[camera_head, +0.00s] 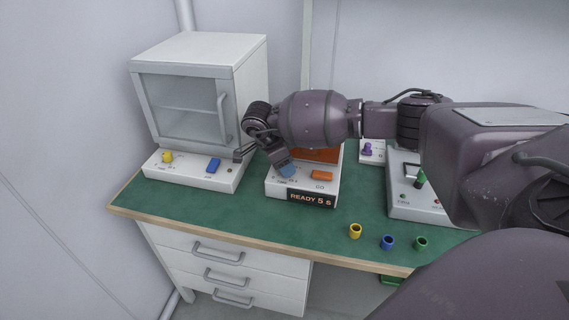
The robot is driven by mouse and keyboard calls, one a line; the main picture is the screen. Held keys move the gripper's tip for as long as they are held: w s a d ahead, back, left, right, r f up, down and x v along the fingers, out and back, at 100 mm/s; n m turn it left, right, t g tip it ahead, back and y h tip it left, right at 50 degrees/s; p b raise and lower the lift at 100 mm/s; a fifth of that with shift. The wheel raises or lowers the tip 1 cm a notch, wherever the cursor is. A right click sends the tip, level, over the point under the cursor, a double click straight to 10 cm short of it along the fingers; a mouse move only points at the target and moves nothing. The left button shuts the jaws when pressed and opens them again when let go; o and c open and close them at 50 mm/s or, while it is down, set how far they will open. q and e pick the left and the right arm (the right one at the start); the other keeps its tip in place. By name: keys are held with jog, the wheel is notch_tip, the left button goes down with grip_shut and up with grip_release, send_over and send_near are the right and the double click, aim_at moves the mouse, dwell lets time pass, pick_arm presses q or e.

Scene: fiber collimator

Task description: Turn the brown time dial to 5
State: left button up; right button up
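The curing unit, a white base (275,189) with an orange housing (316,155) on top, stands on the green bench top. Its front display (312,199) reads "READY 5 S". An orange button (322,175) sits on its sloped panel. Whether the fingers are shut or touching a dial cannot be told. My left gripper is not in view.
A white cabinet (192,93) with a glass door, yellow knob (166,157) and blue button (213,165) stands at left. Yellow (355,231), blue (387,242) and green (421,243) rings lie near the front edge. My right arm covers much of the right side.

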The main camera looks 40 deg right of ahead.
jog(key=shift+o, duration=0.7)
jog(key=p+v, duration=0.1)
jog(key=v, duration=0.9)
jog(key=shift+a+r, duration=0.2)
jog(key=shift+r, duration=0.15)
jog(key=shift+w, duration=0.1)
